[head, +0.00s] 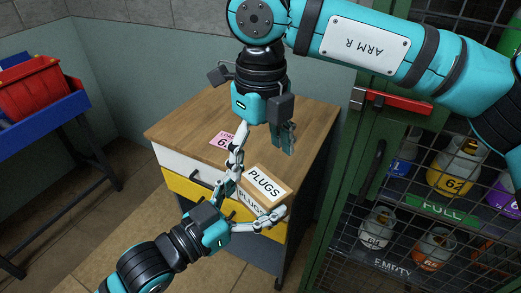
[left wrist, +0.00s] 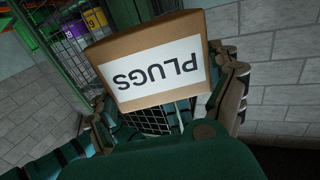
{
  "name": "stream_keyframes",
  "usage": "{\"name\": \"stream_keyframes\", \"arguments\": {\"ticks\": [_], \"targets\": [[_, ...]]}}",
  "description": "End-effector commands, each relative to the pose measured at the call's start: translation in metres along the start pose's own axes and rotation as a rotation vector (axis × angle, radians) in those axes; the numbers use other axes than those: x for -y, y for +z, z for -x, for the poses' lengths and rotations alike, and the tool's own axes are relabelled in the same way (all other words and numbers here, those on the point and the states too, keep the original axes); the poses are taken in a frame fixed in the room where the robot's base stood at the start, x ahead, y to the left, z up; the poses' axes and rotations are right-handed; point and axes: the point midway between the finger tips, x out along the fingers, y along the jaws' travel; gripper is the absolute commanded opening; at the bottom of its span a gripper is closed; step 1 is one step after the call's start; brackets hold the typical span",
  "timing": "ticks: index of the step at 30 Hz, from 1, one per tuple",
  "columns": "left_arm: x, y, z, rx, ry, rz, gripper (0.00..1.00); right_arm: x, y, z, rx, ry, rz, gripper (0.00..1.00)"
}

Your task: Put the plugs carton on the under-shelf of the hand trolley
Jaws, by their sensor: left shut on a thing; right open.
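The plugs carton (head: 268,184), a brown box with white PLUGS labels, is held in front of the wood-topped drawer cabinet. In the left wrist view the carton (left wrist: 155,62) fills the upper middle, its label upside down. My left gripper (head: 258,198) is shut on it, with a finger on either side. My right gripper (head: 262,152) is open and empty, pointing down over the cabinet top just behind the carton. A blue stand (head: 60,118) is at the left, partly out of frame. I cannot tell whether it is the hand trolley, and no under-shelf is clear.
The cabinet (head: 180,115) has white and yellow drawer fronts; a pink card (head: 222,140) lies on top. A red bin (head: 32,88) sits on the blue stand. A green mesh cage (head: 345,190) with several gas cylinders stands right. Floor between stand and cabinet is clear.

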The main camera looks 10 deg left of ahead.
Motion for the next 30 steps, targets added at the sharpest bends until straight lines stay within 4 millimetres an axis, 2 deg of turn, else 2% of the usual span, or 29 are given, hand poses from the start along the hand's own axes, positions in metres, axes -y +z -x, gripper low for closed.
{"name": "stream_keyframes", "arguments": {"ticks": [5, 18, 24, 30], "targets": [[0.0, -0.001, 0.0, -0.003, 0.0, -0.001, 0.46, 0.003, -0.003, -0.016, -0.011, -0.014, -0.002, 0.83], [0.0, -0.001, 0.0, -0.003, 0.0, -0.001, 0.46, 0.003, -0.003, -0.095, -0.009, -0.01, -0.002, 0.83], [0.0, -0.001, 0.0, -0.003, 0.0, -0.001, 0.46, 0.003, -0.003, -0.114, -0.007, -0.01, -0.002, 0.83], [0.0, -0.001, 0.0, -0.003, 0.0, -0.001, 0.46, 0.003, -0.003, -0.118, -0.006, -0.01, -0.001, 0.83]]}}
